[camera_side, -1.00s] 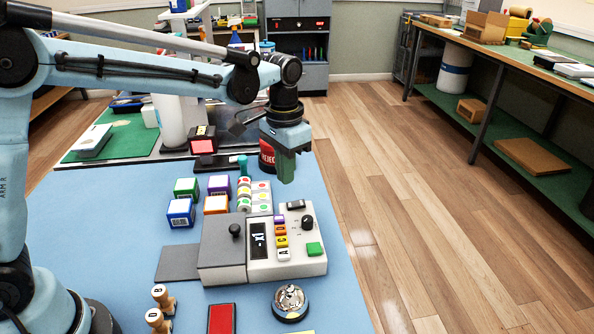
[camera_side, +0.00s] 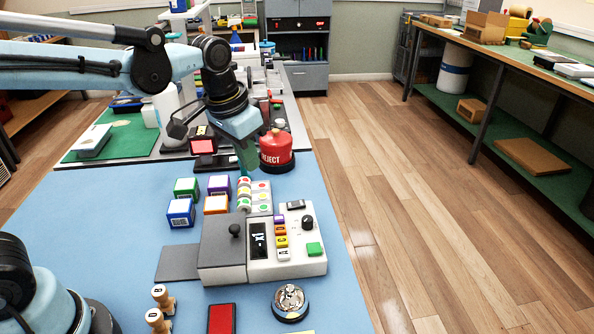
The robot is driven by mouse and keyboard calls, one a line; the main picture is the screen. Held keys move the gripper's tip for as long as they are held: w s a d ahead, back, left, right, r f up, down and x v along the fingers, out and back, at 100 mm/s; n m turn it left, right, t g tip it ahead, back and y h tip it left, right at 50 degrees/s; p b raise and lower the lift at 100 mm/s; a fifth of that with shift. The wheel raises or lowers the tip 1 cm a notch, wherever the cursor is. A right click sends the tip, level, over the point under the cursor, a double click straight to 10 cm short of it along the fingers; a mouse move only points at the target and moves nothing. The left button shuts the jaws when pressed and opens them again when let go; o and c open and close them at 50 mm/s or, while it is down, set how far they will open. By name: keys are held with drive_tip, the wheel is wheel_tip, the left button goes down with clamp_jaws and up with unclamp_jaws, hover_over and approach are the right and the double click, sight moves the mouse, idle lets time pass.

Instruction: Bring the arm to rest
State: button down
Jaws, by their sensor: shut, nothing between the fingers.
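My gripper (camera_side: 250,168) hangs from my blue arm above the far part of the blue mat (camera_side: 110,215). Its green fingers are shut and empty and point down, slightly tilted. In the picture they show just above the striped dot rolls (camera_side: 244,195) and left of the red REJECT container (camera_side: 276,150). Whether the fingertips touch anything below cannot be told from this view.
A grey and white tester box (camera_side: 262,258) stands mid-mat, with several coloured small boxes (camera_side: 181,211) behind it. A bell (camera_side: 290,302), wooden stamps (camera_side: 160,318) and a red pad (camera_side: 221,318) lie in front. Open floor (camera_side: 390,180) lies to the right.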

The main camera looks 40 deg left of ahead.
drive_tip(key=s+a+f+n+t, duration=0.1)
drive_tip(key=s+a+t, duration=0.3)
drive_tip(key=s, duration=0.5)
drive_tip(key=shift+s+f+n, duration=0.2)
drive_tip(key=shift+f+n, duration=0.2)
drive_tip(key=shift+f, duration=0.25)
